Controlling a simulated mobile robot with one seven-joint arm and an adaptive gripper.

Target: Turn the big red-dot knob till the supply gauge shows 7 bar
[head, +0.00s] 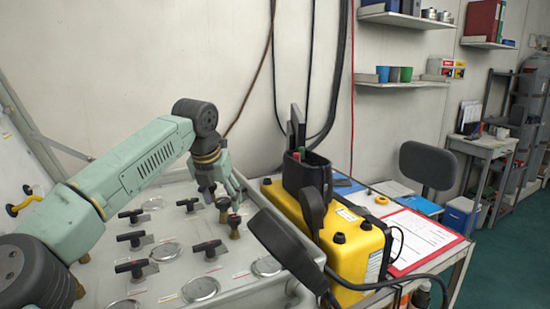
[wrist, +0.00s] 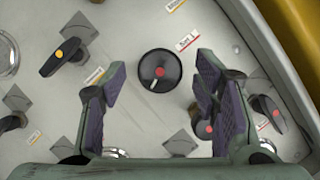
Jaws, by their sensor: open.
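In the wrist view a round black knob (wrist: 160,70) with a red dot and a white pointer mark sits on the grey panel (wrist: 135,125). The mark points toward the lower left. My gripper (wrist: 161,67) is open, with one finger on each side of the knob and a visible gap on both sides. In the head view my gripper (head: 222,192) is over the far right part of the panel. I cannot clearly make out the round knob there. Several round gauges (head: 201,288) lie in the panel; their readings are too small to tell, and I cannot tell which is the supply gauge.
Black lever handles (head: 130,267) stand up across the panel. A yellow-dot lever (wrist: 65,55) is left of my fingers, and a red-dot lever (wrist: 270,112) is to the right. A yellow case (head: 350,245) with a black handset stands right of the panel.

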